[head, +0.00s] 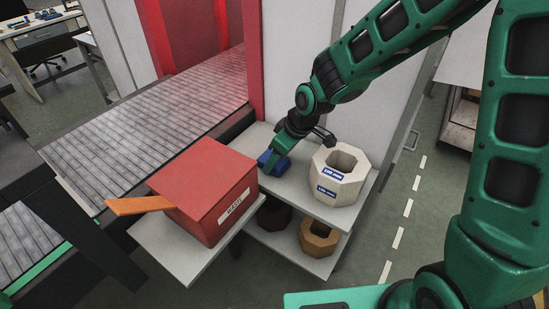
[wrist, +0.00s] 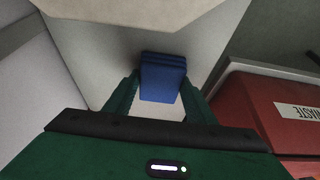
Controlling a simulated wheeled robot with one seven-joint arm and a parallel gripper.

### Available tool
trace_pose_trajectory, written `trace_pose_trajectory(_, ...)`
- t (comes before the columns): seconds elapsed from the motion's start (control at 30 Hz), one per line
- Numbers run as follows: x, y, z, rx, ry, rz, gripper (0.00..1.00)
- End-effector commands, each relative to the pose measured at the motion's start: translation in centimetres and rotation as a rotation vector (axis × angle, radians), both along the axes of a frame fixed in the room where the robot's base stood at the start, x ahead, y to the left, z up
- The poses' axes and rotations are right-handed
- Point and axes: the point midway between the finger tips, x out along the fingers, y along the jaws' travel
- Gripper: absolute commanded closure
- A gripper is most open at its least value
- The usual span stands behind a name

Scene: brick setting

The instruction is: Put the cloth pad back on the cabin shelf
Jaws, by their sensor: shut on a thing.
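The cloth pad is blue (head: 273,162) and shows over the upper shelf (head: 291,186) of the cabin, between the red box and the pale octagonal ring. In the wrist view the folded blue pad (wrist: 163,78) sits between my two green fingers. My gripper (head: 280,156) is shut on the pad, and in the wrist view my gripper (wrist: 160,100) points toward the shelf surface (wrist: 160,113). The pad is at or just above the shelf; I cannot tell whether it touches. The arm hides part of the pad in the head view.
A red waste box (head: 212,196) with an orange flap (head: 139,206) stands on a separate pale stand (head: 178,250) to the left. A pale octagonal ring (head: 339,175) stands close on the right of the pad. A brown ring (head: 318,238) and a dark ring (head: 274,215) are on the lower shelf.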

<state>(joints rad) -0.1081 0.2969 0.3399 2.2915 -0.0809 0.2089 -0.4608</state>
Motion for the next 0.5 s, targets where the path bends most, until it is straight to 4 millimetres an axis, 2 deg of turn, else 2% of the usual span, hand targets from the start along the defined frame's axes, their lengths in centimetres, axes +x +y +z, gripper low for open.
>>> trace_pose_trajectory(0.07, -0.01, 0.00, -0.17, 0.000, 0.001, 0.000, 0.71)
trace_pose_trajectory(0.1, -0.01, 0.00, -0.20, 0.000, 0.000, 0.000, 0.45)
trace_pose_trajectory(0.17, 0.00, 0.00, -0.17, 0.000, 0.000, 0.000, 0.31)
trace_pose_trajectory(0.5, 0.01, 0.01, -0.01, 0.000, 0.000, 0.000, 0.31)
